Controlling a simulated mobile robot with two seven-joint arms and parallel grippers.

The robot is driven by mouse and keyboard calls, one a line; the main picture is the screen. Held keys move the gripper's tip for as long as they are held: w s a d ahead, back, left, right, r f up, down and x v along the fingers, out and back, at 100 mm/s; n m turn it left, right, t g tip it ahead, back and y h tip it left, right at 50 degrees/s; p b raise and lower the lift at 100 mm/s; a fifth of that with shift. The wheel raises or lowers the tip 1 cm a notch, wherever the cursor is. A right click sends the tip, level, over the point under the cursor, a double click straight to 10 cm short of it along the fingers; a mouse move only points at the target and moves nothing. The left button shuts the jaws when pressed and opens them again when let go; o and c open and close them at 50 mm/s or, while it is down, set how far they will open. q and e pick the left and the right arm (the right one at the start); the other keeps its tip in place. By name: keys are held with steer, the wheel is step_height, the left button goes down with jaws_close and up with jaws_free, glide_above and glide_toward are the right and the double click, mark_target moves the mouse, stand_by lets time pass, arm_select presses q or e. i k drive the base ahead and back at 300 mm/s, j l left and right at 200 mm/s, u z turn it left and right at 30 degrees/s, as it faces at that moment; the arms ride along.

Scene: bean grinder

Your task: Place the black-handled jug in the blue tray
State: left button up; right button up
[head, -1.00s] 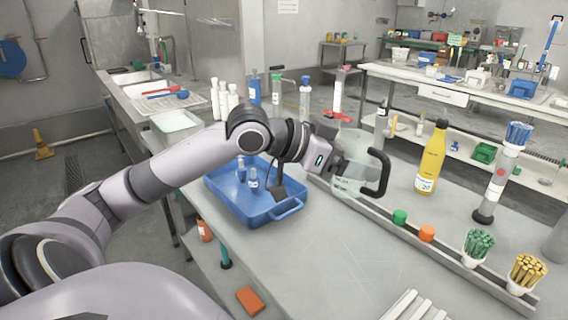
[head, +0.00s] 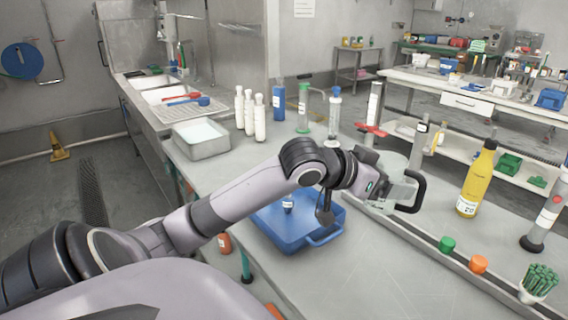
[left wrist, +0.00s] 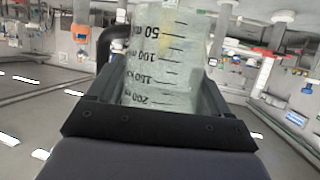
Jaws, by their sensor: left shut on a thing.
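The clear jug with a black handle (head: 414,192) is in my left gripper (head: 392,190), to the right of the blue tray. In the left wrist view the jug's clear body (left wrist: 165,60) with black volume marks sits between the gripper's two fingers (left wrist: 165,95), and part of its black handle shows at the left. The blue tray (head: 322,236) lies on the grey bench, partly hidden behind my left forearm. A small bottle (head: 288,203) stands in the tray. I cannot tell whether the jug touches the bench. My right gripper is not in view.
A yellow bottle (head: 476,180) stands right of the jug. A green cap (head: 447,244) and an orange cap (head: 479,264) sit along the rail. White bottles (head: 249,112) and measuring cylinders (head: 334,115) stand behind my arm. The bench front is clear.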

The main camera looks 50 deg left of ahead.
mark_target(300, 226)
steer(key=j+z, duration=0.1)
steer(key=j, duration=0.3)
steer(key=k+j+z, duration=0.15)
steer(key=j, duration=0.25)
steer(key=j+z, duration=0.1)
steer(key=j, duration=0.25)
steer(key=k+j+z, duration=0.1)
steer(key=j, duration=0.3)
steer(key=k, duration=0.1)
